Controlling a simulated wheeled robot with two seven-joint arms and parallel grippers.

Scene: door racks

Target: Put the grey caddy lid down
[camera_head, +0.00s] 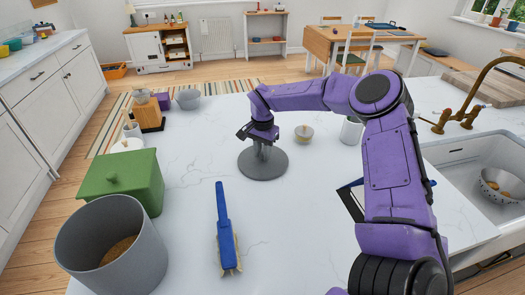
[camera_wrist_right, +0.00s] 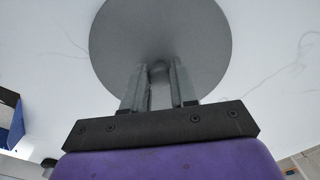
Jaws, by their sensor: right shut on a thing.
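The grey caddy lid (camera_head: 262,166) is a round flat disc with a small knob, in the middle of the white worktop. My right gripper (camera_head: 262,150) points down at its centre and is shut on the knob. In the right wrist view the lid (camera_wrist_right: 160,35) fills the top middle and the fingers (camera_wrist_right: 158,85) close around its knob. I cannot tell whether the lid touches the worktop. The open grey caddy (camera_head: 112,245) stands at the front left with brown contents inside. My left gripper is not in view.
A blue brush (camera_head: 223,222) lies left of centre in front of the lid. A green lidded box (camera_head: 118,182) stands behind the caddy. A small lidded bowl (camera_head: 304,134) and a white cup (camera_head: 351,130) stand behind to the right. The sink (camera_head: 470,165) is at the right.

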